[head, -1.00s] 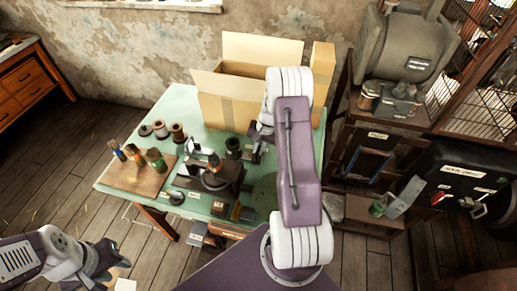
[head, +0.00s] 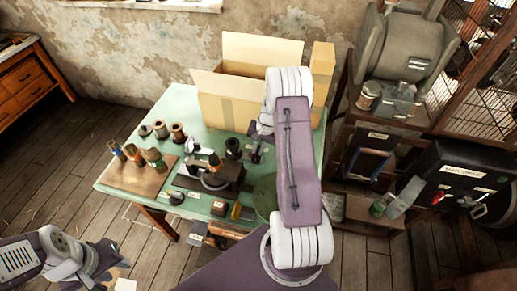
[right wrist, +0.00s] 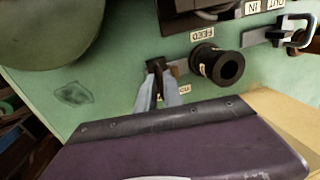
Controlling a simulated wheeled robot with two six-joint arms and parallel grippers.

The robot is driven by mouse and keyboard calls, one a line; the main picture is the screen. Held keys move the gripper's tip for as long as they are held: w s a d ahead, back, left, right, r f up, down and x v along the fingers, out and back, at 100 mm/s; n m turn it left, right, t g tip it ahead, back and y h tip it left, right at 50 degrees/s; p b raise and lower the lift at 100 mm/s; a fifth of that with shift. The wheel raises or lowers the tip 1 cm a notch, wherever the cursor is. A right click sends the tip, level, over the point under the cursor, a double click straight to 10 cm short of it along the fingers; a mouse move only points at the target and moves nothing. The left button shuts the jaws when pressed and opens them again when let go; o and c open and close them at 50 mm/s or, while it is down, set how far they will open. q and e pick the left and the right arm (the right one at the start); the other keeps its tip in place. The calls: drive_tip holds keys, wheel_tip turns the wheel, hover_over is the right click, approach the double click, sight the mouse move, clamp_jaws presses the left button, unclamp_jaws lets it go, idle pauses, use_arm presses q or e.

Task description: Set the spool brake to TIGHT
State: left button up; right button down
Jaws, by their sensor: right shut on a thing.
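My right gripper (right wrist: 158,92) is shut on a small dark lever piece (right wrist: 155,66) at the end of a pale metal strip, beside a black spool (right wrist: 217,66) in the right wrist view. A FEED label (right wrist: 202,33) lies upside down near them; another label by the fingers is partly hidden. No TIGHT mark is readable. In the head view the black spool (head: 232,148) stands on the green table, just left of my right gripper, which is mostly hidden by my arm. My left gripper (head: 112,270) is low at the left, away from the table; its jaws are unclear.
A wooden board (head: 135,180) holds several upright handled tools. An open cardboard box (head: 225,105) stands at the back. A shelf unit (head: 365,215) is close on the right. A metal hook piece (right wrist: 300,32) is beyond the spool.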

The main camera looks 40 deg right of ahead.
sight(251, 156)
drive_tip(key=w+a, duration=0.1)
drive_tip(key=w, duration=0.1)
drive_tip(key=w+a, duration=0.2)
drive_tip(key=shift+r, duration=0.1)
drive_tip(key=shift+s+d, duration=0.15)
drive_tip(key=c, duration=1.7)
unclamp_jaws()
drive_tip(key=shift+o, duration=1.1)
drive_tip(key=shift+w+a, duration=0.2)
drive_tip(key=shift+a, duration=0.05)
drive_tip(key=shift+s+d, duration=0.1)
drive_tip(key=shift+d+r, duration=0.1)
drive_tip(key=shift+r, duration=0.05)
wheel_tip(251, 156, up, 8)
drive_tip(key=s+b, duration=0.1)
drive_tip(key=shift+s+d+r, duration=0.2)
drive_tip(key=shift+d+r, duration=0.05)
drive_tip(key=shift+d, duration=0.2)
